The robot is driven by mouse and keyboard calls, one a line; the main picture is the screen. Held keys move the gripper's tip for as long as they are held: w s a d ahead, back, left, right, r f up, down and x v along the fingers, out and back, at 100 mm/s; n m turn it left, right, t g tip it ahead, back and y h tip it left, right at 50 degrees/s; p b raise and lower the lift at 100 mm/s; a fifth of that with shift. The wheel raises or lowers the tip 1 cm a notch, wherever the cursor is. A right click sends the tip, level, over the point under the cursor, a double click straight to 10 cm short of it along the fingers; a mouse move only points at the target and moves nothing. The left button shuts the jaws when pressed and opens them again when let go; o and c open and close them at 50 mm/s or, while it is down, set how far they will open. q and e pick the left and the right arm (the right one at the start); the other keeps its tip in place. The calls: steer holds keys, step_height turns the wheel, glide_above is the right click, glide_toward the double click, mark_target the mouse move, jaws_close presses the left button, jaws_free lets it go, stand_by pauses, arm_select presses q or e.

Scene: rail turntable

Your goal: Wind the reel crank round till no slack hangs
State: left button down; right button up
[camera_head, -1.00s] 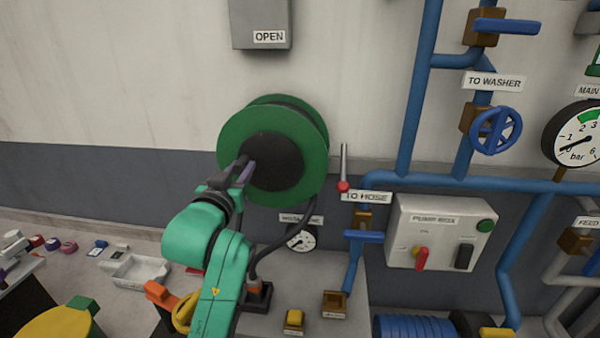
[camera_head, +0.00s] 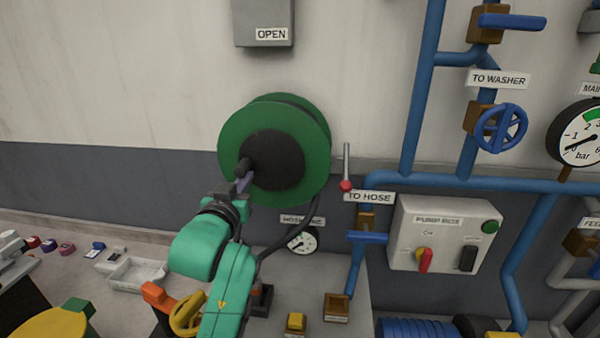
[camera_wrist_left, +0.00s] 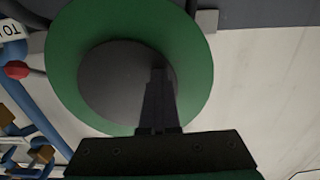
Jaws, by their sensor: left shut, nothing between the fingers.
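The green reel (camera_head: 315,150) is on the wall, with a dark round hub (camera_head: 285,160); in the wrist view its green rim (camera_wrist_left: 195,75) and hub (camera_wrist_left: 105,80) fill the middle. A dark crank handle (camera_head: 243,165) sticks out at the hub's left side. A dark hose (camera_head: 310,222) hangs in a curve below the reel. My left gripper (camera_head: 243,184) is shut and empty, its fingertips just below the handle. In the wrist view its fingers (camera_wrist_left: 158,92) lie over the hub; I cannot tell whether they touch the handle. My right gripper is out of view.
A red-knobbed lever (camera_head: 346,184) stands right of the reel. Blue pipes (camera_head: 415,90) and a pump box (camera_head: 450,232) are farther right. A grey box (camera_head: 263,20) hangs above. A white tray (camera_head: 138,272) lies at lower left. The wall left of the reel is clear.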

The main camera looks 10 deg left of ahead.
arm_select(q)
steer(key=shift+d+f+b, duration=0.35)
steer(key=shift+d+f, duration=0.15)
steer(key=shift+d, duration=0.05)
steer(key=shift+c, duration=1.6)
jaws_free()
steer(key=s, duration=0.9)
